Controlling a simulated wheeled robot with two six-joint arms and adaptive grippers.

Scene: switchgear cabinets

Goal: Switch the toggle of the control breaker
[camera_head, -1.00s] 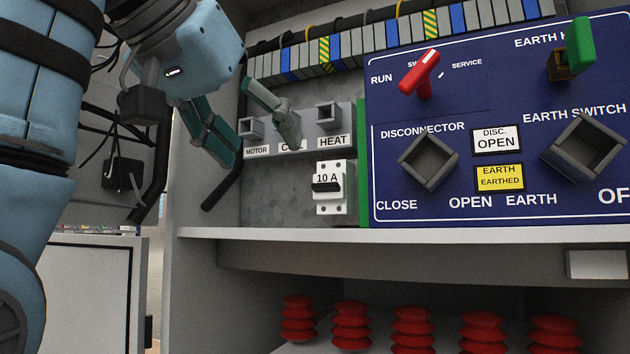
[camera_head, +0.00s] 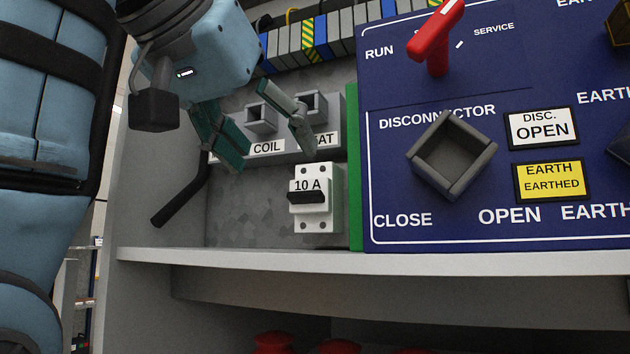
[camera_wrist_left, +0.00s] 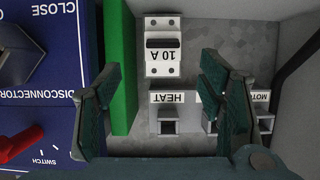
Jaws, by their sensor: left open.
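The control breaker (camera_head: 314,199) is a white block marked 10 A with a black toggle (camera_head: 307,197), mounted on the grey back wall of the cabinet, low beside a green strip. It also shows upside down in the left wrist view (camera_wrist_left: 163,62), top centre, with its toggle across it. My left gripper (camera_head: 270,160) is open and empty, above and to the left of the breaker, in front of the sockets labelled COIL and HEAT. In the left wrist view its fingers (camera_wrist_left: 160,95) stand apart on either side of the HEAT socket, short of the breaker. My right gripper is not seen.
A blue panel (camera_head: 395,150) right of the green strip (camera_head: 354,170) carries a protruding red handle (camera_head: 435,40) and a square disconnector socket (camera_head: 452,157). A white shelf edge (camera_head: 400,262) runs below the breaker. A dark cable (camera_head: 182,195) hangs at left.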

